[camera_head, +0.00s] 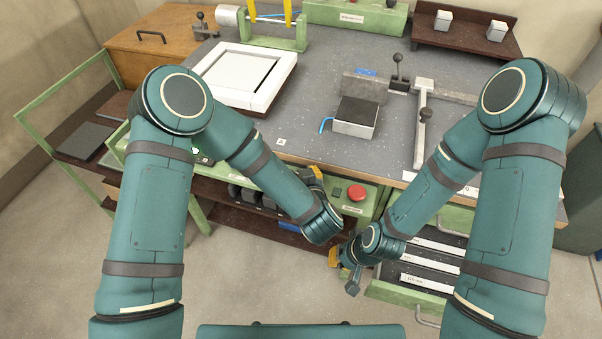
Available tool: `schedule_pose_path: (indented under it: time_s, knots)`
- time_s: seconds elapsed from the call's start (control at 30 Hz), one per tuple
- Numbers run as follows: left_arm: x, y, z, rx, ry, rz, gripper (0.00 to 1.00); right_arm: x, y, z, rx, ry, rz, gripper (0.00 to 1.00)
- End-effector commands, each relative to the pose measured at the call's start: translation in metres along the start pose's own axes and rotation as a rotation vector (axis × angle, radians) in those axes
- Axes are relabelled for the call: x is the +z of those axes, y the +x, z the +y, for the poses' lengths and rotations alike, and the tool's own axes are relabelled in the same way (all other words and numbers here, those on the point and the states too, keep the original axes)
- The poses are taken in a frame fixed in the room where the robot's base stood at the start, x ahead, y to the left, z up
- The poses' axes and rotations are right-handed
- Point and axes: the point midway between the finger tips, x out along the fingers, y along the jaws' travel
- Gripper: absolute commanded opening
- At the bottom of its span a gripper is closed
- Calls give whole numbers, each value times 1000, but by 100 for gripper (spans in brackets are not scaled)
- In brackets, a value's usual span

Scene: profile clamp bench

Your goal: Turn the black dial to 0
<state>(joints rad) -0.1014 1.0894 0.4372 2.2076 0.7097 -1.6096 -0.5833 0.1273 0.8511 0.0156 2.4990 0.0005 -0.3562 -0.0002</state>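I cannot clearly make out the black dial. Small dark parts show on the green front panel (205,159) at the left, partly hidden behind my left forearm, but they are too small to tell. My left gripper (314,174) is partly seen near the bench's front edge, left of the red button; its fingers are not clear. My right gripper (346,272) is low in front of the bench, above the drawers, and seems empty. Its finger opening cannot be made out. No dial scale or pointer is readable.
A red button (356,192) sits on a green box at the front edge. On the grey bench top (310,105) are a white frame (231,75), a dark-topped block (356,116) and a metal clamp (424,115). An open drawer (416,295) stands out at the lower right.

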Motion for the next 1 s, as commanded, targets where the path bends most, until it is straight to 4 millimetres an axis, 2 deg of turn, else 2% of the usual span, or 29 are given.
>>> schedule_pose_path:
  time_s: [0.57,0.6,0.67,0.7,1.0]
  knots:
    - [0,1,-1,-36,-14,0,2,0,-1,0,0,0,-1,0]
    - [0,1,-1,-36,-14,0,44,0,-1,0,0,0,-1,0]
    - [0,1,-1,-36,-14,0,65,0,-1,0,0,0,-1,0]
    - [0,1,-1,-36,-14,0,70,0,-1,0,0,0,-1,0]
    - [0,0,0,-34,-13,-1,70,0,-1,0,0,0,-1,0]
